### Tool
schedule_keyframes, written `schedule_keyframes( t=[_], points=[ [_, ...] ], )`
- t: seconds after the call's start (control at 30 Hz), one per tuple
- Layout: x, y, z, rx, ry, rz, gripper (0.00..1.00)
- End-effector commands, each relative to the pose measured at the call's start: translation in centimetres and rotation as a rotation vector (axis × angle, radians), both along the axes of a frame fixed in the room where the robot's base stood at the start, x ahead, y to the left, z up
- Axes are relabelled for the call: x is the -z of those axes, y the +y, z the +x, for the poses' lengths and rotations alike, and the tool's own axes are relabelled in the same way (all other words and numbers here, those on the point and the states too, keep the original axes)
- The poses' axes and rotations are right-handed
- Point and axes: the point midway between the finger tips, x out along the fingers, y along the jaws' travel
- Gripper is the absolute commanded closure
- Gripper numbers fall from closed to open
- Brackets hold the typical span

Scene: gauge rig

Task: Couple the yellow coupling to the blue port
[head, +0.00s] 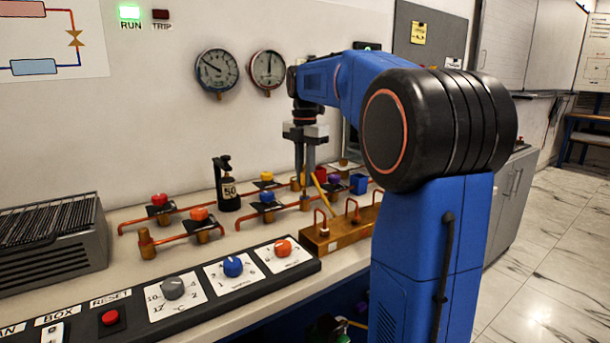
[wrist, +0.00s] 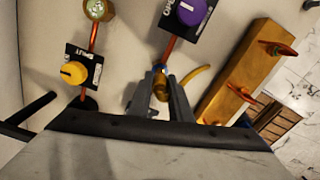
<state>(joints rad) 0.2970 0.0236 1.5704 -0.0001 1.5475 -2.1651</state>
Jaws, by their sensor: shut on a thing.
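My gripper (wrist: 160,103) is shut on the brass body of the yellow coupling (wrist: 160,90), whose short yellow hose (wrist: 196,79) curves off to the right in the wrist view. In the head view my gripper (head: 304,168) points down over the pipe rig, with the yellow hose (head: 319,186) beside its fingers. The blue port (wrist: 158,68) shows as a small blue ring at the end of a copper pipe, just beyond the coupling in the wrist view. I cannot tell whether coupling and port touch. The fingers partly hide the coupling.
A purple valve knob (wrist: 191,11) is on the port's pipe. A yellow knob (wrist: 74,72) stands to the left. Several valves, a black bottle-like item (head: 227,185) and a control panel (head: 205,285) share the bench.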

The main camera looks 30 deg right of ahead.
Motion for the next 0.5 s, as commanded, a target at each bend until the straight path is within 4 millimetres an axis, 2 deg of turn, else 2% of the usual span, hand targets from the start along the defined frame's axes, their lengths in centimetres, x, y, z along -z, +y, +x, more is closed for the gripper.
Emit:
schedule_keyframes(
  t=[0.5],
  points=[
    [0.95, 0.00, 0.00, 0.000, 0.000, 0.000, 1.00]
  ],
)
